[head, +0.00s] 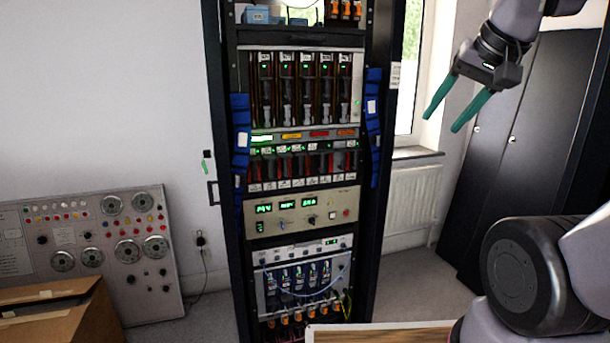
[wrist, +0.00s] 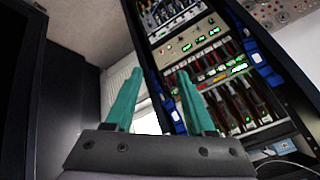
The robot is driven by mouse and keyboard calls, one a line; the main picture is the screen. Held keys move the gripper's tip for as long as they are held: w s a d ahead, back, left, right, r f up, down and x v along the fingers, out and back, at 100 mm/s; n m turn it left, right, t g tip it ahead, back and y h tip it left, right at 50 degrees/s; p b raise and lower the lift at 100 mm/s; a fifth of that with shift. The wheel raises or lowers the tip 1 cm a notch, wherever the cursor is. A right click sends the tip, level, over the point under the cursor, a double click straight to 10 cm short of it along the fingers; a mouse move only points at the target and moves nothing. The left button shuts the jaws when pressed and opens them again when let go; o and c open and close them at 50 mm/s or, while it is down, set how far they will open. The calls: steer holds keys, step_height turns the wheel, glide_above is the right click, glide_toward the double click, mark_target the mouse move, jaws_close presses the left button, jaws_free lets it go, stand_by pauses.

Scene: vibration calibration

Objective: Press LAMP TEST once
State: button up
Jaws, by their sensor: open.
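My gripper (head: 442,124) is open and empty, its two green fingers apart, in the air right of the equipment rack (head: 380,190). It also shows in the wrist view (wrist: 159,72), with the rack (wrist: 285,85) beyond it, tilted. No label reading LAMP TEST is legible in either view. A beige panel (head: 278,227) in the rack has green displays, knobs and a small red button (head: 346,212). It shows in the wrist view too (wrist: 183,52). A grey console (head: 95,245) at the left carries dials and small coloured lamps or buttons. I cannot tell which control is LAMP TEST.
Blue strips (head: 240,150) hang on both sides of the rack. A cardboard box (head: 65,315) stands front left, and a wooden-topped surface (head: 375,335) lies at the bottom edge. Dark cabinets (head: 535,140) stand at the right. Air between gripper and rack looks clear.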

jaws_close()
stand_by(1.4)
